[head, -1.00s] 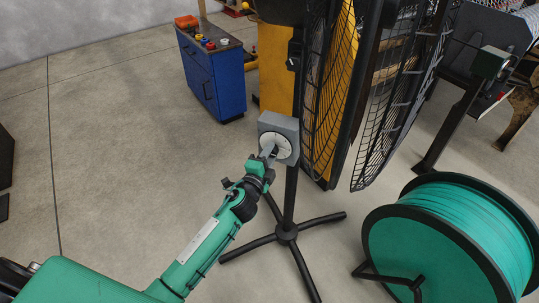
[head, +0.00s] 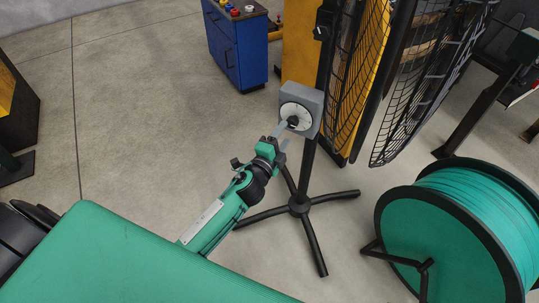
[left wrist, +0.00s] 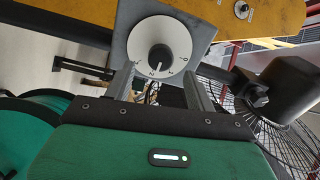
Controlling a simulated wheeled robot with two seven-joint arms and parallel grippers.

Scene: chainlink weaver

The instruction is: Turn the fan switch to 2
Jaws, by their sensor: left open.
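The fan switch is a grey box (head: 314,97) on the fan's black stand, with a round white dial (head: 291,108) and a black knob (head: 293,121). In the left wrist view the black knob (left wrist: 160,57) sits in the middle of the white dial (left wrist: 158,35). Small numbers line the dial's lower edge; the knob's exact setting is hard to tell. My left gripper (head: 284,134) is open just in front of the dial. In the left wrist view its fingers (left wrist: 160,78) stand apart with the knob between their lines, empty and not visibly touching it. My right gripper is not in view.
The fan's black wire cage (head: 362,70) stands right of the switch, its stand's legs (head: 299,207) below. A green cable reel (head: 440,230) is at lower right. A blue cabinet (head: 236,45) stands behind.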

